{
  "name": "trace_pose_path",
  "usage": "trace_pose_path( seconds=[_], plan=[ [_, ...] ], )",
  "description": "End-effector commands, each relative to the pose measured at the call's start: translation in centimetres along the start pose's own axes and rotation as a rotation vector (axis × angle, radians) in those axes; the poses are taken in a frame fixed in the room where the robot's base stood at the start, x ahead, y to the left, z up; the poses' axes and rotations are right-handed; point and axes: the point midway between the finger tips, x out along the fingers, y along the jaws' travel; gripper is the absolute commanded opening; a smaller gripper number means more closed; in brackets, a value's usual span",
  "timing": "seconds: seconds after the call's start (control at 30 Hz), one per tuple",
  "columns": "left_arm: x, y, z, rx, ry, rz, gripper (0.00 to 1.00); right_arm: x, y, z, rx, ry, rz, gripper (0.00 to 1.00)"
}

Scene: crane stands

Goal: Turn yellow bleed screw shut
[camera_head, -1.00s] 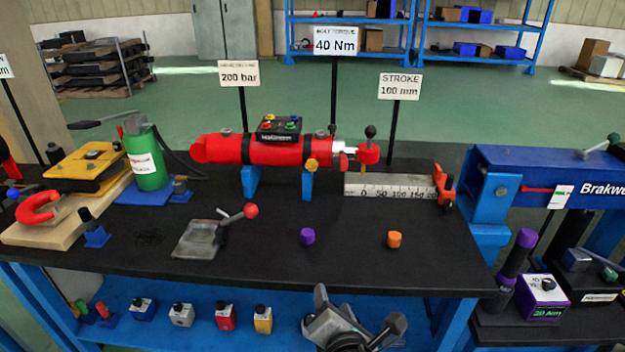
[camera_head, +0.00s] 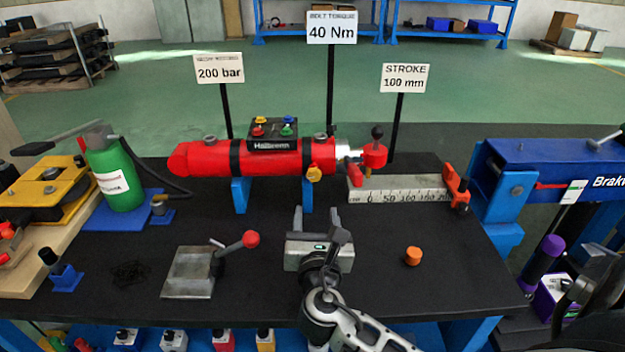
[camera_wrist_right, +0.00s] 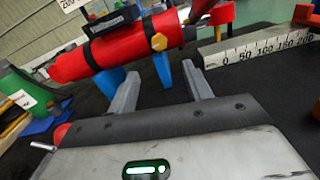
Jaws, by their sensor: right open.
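The yellow bleed screw (camera_head: 314,174) sits on the lower front side of the red cylinder (camera_head: 210,158), near its right end. In the right wrist view the yellow screw (camera_wrist_right: 158,42) shows just beyond and between my fingertips. My right gripper (camera_head: 316,214) is over the black bench top, below and in front of the screw, its fingers pointing toward the cylinder. In the right wrist view the right gripper (camera_wrist_right: 158,72) has its fingers apart with nothing between them. A gap separates the fingertips from the screw. My left gripper is out of view.
Blue supports (camera_head: 240,194) hold the cylinder. A control block (camera_head: 273,134) with coloured knobs sits on top. A ruler (camera_head: 405,190) stands right of it. A grey plate with a red-knobbed lever (camera_head: 190,272) lies left of my gripper; an orange cap (camera_head: 413,256) lies right.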

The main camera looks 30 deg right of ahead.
Motion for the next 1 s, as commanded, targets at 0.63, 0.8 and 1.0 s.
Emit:
trace_pose_path(
  seconds=[0.63,0.8,1.0],
  plan=[
    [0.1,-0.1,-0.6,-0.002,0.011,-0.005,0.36,10.7,0.0,0.0,0.001,0.000,0.000,0.50],
    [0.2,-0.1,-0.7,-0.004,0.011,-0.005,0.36,10.9,0.0,0.0,0.002,0.000,0.000,0.50],
    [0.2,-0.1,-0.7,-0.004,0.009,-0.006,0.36,10.9,0.0,0.0,0.001,0.000,0.000,0.36]
  ],
)
